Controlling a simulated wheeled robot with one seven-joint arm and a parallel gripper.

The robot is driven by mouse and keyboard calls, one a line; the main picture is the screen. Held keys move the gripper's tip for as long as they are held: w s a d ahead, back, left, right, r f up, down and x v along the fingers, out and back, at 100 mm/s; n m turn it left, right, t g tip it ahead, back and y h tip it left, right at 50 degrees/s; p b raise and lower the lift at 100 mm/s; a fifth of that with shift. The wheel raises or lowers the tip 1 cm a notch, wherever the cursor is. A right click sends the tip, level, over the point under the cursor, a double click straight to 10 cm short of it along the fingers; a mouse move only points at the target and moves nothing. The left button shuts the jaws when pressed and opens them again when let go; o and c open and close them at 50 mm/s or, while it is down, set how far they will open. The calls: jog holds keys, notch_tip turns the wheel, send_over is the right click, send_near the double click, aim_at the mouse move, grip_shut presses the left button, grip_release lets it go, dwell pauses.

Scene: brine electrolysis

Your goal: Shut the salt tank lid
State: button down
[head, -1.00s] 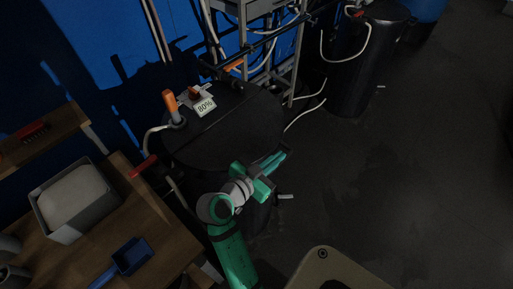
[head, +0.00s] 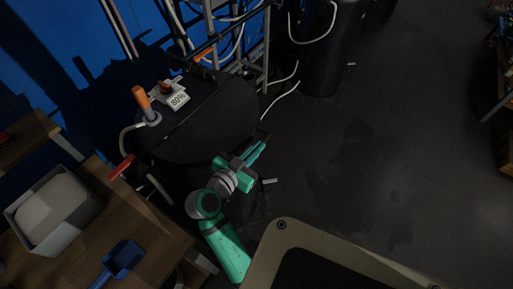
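The black round salt tank (head: 190,180) stands left of the middle, in front of the blue wall. Its dark lid (head: 208,125) covers the front part of the top. It looks flat and level with the rear part, with a straight seam between them, though the dark surface makes a small gap hard to rule out. My green gripper (head: 260,146) is at the right front edge of the tank, beside the rim. Its fingers point up and right, away from the lid's middle. I see nothing held, and the finger gap is unclear.
An orange-topped fitting (head: 143,101) and an "80%" label (head: 178,99) are on the tank's rear part. A wooden bench (head: 150,230) at left bears a grey bin (head: 50,235) and a blue scoop (head: 122,258).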

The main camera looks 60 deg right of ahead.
jog(key=a+r, duration=0.6)
jog(key=a, duration=0.3)
jog(key=shift+w+a, duration=0.15)
jog(key=shift+a, duration=0.25)
jog(key=shift+r, duration=0.1)
